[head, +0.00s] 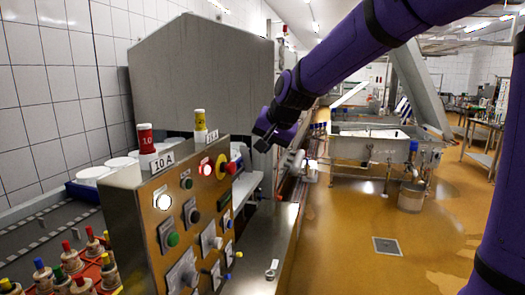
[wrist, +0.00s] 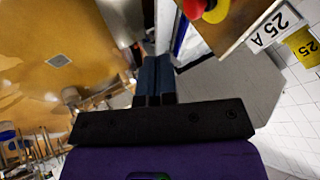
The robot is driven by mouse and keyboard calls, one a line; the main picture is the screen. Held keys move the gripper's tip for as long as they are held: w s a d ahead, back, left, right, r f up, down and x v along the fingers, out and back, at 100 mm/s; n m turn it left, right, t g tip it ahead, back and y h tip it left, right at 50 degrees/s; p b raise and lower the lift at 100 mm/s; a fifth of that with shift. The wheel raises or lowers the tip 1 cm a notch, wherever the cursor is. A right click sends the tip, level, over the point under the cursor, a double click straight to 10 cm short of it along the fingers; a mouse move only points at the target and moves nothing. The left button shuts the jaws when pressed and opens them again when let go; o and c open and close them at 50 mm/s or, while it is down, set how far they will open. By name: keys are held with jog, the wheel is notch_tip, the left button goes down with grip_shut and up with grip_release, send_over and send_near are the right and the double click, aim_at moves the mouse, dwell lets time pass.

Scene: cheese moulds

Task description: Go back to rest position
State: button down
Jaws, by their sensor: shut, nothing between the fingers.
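My purple arm reaches in from the upper right in the head view. My gripper (head: 264,136) is in the air just right of the control panel (head: 185,215), apart from it. In the wrist view my gripper's dark fingers (wrist: 154,72) are together, with nothing seen between them. The panel has lit buttons, knobs and a red emergency button on a yellow base (head: 221,167). That red and yellow button also shows in the wrist view (wrist: 212,10), near a label reading 25 A.
Red-topped and yellow-topped cylinders (head: 145,138) stand on the panel top. A rack of coloured-cap pieces (head: 70,270) is at the lower left. A steel vat (head: 365,147) stands beyond. The ochre floor with a drain (head: 387,246) is open at right.

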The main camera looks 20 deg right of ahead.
dwell(0.4)
jog(key=s+d+n+g+h, duration=0.1)
jog(key=s+d+n, duration=0.1)
jog(key=s, duration=1.4)
jog(key=s+d+f+n+g+h, duration=0.1)
jog(key=s+d+n, duration=0.2)
jog(key=s, duration=1.2)
jog(key=shift+s+d+f+n, duration=0.2)
jog(key=shift+s+d+n, duration=0.15)
jog(key=shift+s+n, duration=0.05)
